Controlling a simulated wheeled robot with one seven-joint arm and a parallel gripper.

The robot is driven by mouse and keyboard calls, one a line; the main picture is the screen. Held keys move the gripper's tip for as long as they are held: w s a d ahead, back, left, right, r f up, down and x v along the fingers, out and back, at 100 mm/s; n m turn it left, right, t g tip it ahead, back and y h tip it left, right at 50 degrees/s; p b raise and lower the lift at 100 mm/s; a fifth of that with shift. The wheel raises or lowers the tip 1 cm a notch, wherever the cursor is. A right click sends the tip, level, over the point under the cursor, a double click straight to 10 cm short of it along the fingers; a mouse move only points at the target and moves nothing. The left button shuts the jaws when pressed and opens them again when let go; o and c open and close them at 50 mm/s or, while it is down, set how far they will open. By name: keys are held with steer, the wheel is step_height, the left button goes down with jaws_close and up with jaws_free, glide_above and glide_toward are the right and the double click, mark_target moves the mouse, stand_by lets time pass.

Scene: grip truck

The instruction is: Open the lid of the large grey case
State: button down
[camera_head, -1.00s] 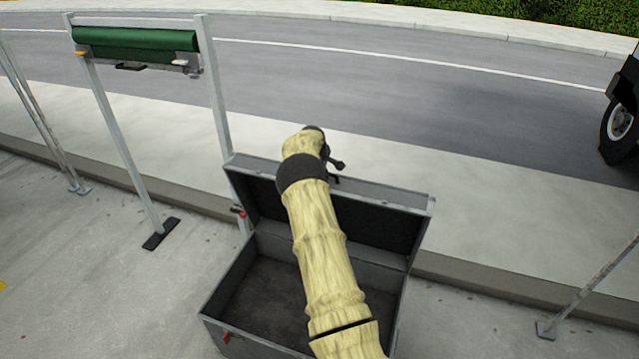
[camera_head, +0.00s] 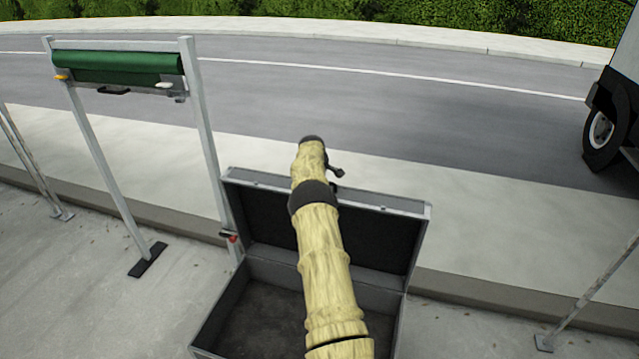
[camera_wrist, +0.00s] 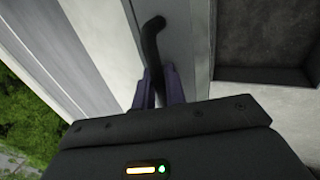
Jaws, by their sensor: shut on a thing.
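The large grey case (camera_head: 222,308) stands on the pavement with its lid (camera_head: 385,240) raised at the back, dark inside. The case's open dark interior shows in front of the lid, partly hidden by my arm. My gripper (camera_wrist: 161,88) is at the lid's edge. In the wrist view its two purple fingers are closed around a black curved handle (camera_wrist: 152,32) beside the grey lid edge (camera_wrist: 183,40). In the head view my arm crosses over the case and hides the fingers.
A metal frame with a green roll (camera_head: 120,65) stands at the left. A metal post (camera_head: 590,285) stands at the right. A kerb and road lie behind the case. A vehicle wheel (camera_head: 602,132) shows at the far right.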

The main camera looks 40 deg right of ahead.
steer(key=c, duration=1.8)
jaws_free()
steer(key=shift+w+a, duration=0.25)
steer(key=shift+s+d+r, duration=0.1)
steer(key=shift+s+d, duration=0.1)
steer(key=b+v, duration=0.4)
steer(key=v, duration=1.3)
steer(key=shift+a+b, duration=0.25)
steer(key=shift+b, duration=0.15)
steer(key=shift+r, duration=0.1)
